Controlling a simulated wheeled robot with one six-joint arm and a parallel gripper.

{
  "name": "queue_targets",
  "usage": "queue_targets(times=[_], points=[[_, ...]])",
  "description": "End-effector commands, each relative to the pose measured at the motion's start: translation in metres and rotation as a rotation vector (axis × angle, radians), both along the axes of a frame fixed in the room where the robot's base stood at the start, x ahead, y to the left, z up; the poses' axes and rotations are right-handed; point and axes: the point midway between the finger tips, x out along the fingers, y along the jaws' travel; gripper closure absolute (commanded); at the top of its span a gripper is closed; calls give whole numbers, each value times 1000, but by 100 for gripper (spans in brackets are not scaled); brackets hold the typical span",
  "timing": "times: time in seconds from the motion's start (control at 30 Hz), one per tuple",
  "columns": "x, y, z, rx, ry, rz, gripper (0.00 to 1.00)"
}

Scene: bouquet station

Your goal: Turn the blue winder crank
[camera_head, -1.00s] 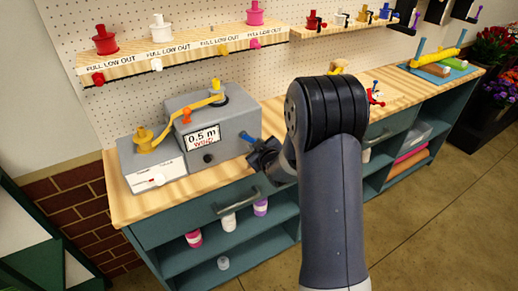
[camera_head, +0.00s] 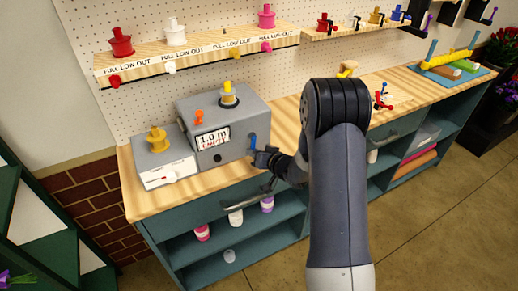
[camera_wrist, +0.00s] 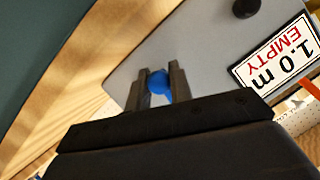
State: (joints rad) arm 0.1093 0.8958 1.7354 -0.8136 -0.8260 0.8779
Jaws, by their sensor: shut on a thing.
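The grey winder box (camera_head: 232,128) stands on the wooden counter, and its display (camera_head: 212,139) reads "1.0 m EMPTY". The blue crank (camera_head: 253,142) is on the right side of the box. My gripper (camera_head: 258,157) is at the crank. In the wrist view, my gripper (camera_wrist: 158,85) has its two fingers on either side of the blue crank knob (camera_wrist: 159,83), shut on it. The display also shows in the wrist view (camera_wrist: 277,58), upside down. The rest of the crank is hidden behind the fingers in that view.
A lower grey unit with a yellow spool (camera_head: 157,140) adjoins the winder on the left. A shelf (camera_head: 200,55) with coloured spools is above. A drawer handle (camera_head: 245,198) sticks out below. A small red item (camera_head: 382,101) lies right of my arm.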

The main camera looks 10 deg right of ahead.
Motion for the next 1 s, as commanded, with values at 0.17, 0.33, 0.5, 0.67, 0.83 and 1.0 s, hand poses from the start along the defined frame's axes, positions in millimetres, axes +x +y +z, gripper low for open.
queue_targets(times=[0.17, 0.33, 0.5, 0.67, 0.83, 1.0], points=[[-1, 5, 2, 113, 36, 1, 100], [-2, 8, 2, 187, 60, -1, 100], [-3, 10, 3, 229, 74, -1, 100], [-3, 10, 3, 244, 78, -1, 100], [-3, 10, 3, 247, 79, -2, 100], [-3, 10, 3, 247, 78, -2, 100]])
